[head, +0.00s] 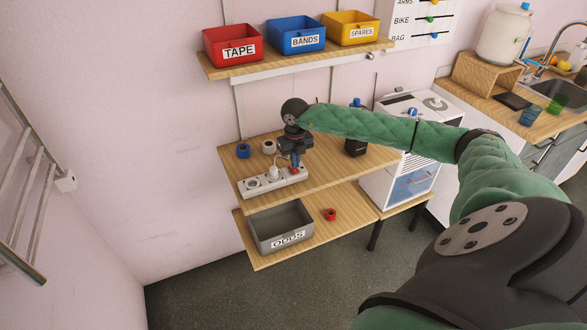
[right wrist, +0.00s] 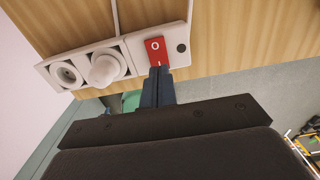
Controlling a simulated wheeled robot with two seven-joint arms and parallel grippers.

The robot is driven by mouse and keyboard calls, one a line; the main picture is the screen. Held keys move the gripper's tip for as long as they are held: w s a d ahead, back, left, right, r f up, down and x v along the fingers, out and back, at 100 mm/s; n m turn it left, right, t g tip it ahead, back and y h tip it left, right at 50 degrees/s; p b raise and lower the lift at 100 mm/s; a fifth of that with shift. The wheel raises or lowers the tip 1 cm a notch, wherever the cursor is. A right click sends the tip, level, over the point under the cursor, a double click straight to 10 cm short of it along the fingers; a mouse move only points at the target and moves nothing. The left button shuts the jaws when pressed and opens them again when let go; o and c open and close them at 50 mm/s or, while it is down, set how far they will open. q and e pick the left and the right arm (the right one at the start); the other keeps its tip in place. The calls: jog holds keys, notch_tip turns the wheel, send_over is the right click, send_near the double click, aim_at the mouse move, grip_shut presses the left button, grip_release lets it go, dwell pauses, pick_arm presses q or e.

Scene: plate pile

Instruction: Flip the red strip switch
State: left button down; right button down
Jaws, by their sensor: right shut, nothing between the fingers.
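The white power strip (head: 262,182) lies on the upper wooden shelf of the bench, near its front edge. Its red switch (right wrist: 156,50) sits at one end and shows a white O and a line mark in the right wrist view. In the head view, the switch is small and partly covered by my gripper. My right gripper (head: 296,165) points down at that end of the strip. Its fingers (right wrist: 157,72) are shut and empty, with the tips at the near edge of the switch; I cannot tell whether they touch it. My left gripper is not in view.
A white plug (right wrist: 103,70) stands in the strip. Blue (head: 243,151) and white (head: 268,147) rolls lie behind it, and a black box (head: 356,146) stands to the right. Below are a grey ODDS bin (head: 255,240) and red roll (head: 330,214). Labelled bins line the shelf above (head: 300,62).

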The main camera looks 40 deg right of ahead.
jog(key=shift+f+b, duration=0.65)
jog(key=shift+f, duration=0.25)
dwell(1.0)
jog(key=shift+r, duration=0.1)
jog(key=shift+r+p, duration=0.9)
jog(key=shift+r, duration=2.55)
